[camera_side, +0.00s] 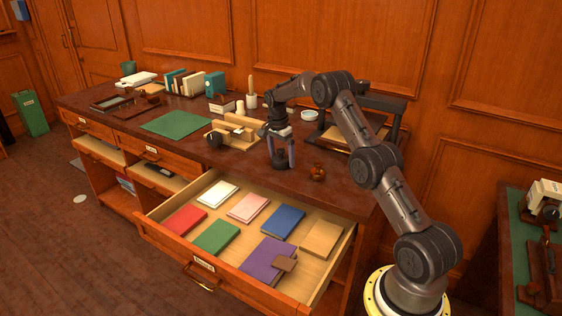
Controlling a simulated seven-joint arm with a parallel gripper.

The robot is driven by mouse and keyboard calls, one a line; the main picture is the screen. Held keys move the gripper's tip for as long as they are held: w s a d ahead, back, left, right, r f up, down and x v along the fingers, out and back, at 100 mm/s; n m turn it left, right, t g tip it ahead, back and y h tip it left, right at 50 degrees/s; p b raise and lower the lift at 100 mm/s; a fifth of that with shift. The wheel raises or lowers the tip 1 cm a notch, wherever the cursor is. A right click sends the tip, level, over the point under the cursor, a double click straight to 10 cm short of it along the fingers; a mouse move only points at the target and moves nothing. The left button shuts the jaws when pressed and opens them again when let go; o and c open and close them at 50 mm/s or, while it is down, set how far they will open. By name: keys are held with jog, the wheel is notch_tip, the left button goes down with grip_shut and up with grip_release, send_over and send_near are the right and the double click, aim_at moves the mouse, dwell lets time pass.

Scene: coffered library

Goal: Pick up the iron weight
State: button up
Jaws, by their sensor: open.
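The iron weight (280,161), a small dark lump with a narrower top, stands on the dark desk top near its front edge, behind the open drawer. My gripper (281,164) points down over it. Its jaws are open, with one finger on each side of the weight. Whether a finger touches the weight is too small to tell.
A small brown object (317,172) stands close to the right of my gripper. A wooden holder (236,130) with a dark round item is to the left. The open drawer (325,265) holds several coloured books. A dark frame stand (392,118) is behind.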

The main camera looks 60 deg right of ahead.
jog(key=shift+f, duration=0.25)
grip_shut()
jog(key=shift+w+r, duration=0.1)
jog(key=shift+r, duration=0.15)
